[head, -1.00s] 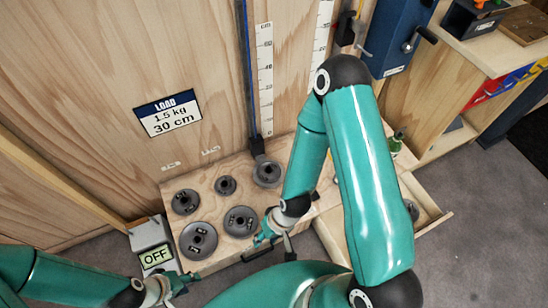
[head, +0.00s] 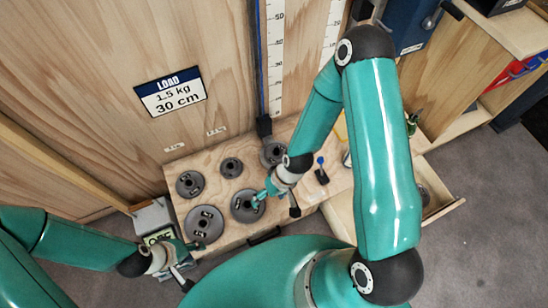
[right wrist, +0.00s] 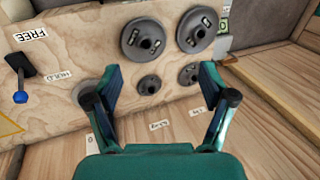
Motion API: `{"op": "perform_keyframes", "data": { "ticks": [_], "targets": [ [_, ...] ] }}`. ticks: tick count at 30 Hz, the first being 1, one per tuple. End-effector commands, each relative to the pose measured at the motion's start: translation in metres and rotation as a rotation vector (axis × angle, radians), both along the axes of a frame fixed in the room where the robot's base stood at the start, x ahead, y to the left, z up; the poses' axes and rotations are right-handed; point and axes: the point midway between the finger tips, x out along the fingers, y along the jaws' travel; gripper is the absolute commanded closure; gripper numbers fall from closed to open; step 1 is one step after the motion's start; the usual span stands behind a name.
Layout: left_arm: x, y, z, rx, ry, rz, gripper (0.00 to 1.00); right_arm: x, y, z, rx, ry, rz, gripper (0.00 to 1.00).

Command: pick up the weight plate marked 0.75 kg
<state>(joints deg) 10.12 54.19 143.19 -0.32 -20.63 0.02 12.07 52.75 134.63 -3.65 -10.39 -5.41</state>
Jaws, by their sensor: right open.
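Several dark grey round weight plates rest on a wooden bench top. In the head view there are two larger front plates (head: 204,224) and (head: 243,213), a plate at the left (head: 190,184), a small one (head: 231,167) and one at the back (head: 273,152). Their markings are too small to read, so I cannot tell which is 0.75 kg. My right gripper (head: 258,199) is open and empty above the front right plate. In the right wrist view its fingers (right wrist: 160,72) frame the small plate (right wrist: 149,84) from above. My left gripper (head: 187,256) hangs near the bench's front left corner.
A blue-knobbed lever (head: 320,163) stands right of the plates, beside FREE and HOLD labels in the wrist view. A dark rod (head: 264,125) rises by the back plate. A grey box with a sign (head: 157,232) stands left, and an open drawer (head: 440,205) juts out right.

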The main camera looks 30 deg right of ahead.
Motion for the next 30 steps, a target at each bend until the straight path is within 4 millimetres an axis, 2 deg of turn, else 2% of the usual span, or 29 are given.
{"op": "perform_keyframes", "data": {
  "ticks": [1, 6, 10, 12, 15, 18, 21, 26, 30],
  "targets": [
    [0.000, 0.000, -0.032, 0.000, 0.001, 0.000, 0.60, 0.022, -0.004, -0.032, -0.005, -0.023, 0.043, 0.18],
    [0.000, 0.000, -0.100, 0.000, 0.001, 0.000, 0.60, 0.098, -0.026, -0.085, -0.046, -0.085, 0.248, 0.18],
    [0.000, 0.000, -0.152, 0.000, 0.001, 0.000, 0.60, 0.156, -0.058, -0.109, -0.118, -0.118, 0.419, 0.18],
    [0.000, 0.000, -0.177, 0.000, 0.001, 0.000, 0.60, 0.183, -0.078, -0.115, -0.164, -0.126, 0.500, 0.18],
    [0.000, 0.000, -0.209, 0.000, 0.001, 0.000, 0.60, 0.212, -0.107, -0.116, -0.229, -0.122, 0.593, 0.18],
    [0.000, 0.000, -0.232, 0.000, 0.001, 0.000, 0.60, 0.231, -0.133, -0.111, -0.286, -0.111, 0.658, 0.18],
    [0.000, 0.000, -0.247, 0.000, 0.001, 0.000, 0.60, 0.241, -0.151, -0.103, -0.325, -0.095, 0.697, 0.18],
    [0.000, 0.000, -0.256, 0.000, 0.000, 0.000, 0.60, 0.247, -0.165, -0.097, -0.352, -0.079, 0.725, 0.18],
    [0.000, 0.000, -0.261, 0.000, 0.000, 0.000, 0.60, 0.247, -0.167, -0.112, -0.355, -0.073, 0.730, 0.18]
  ]
}}
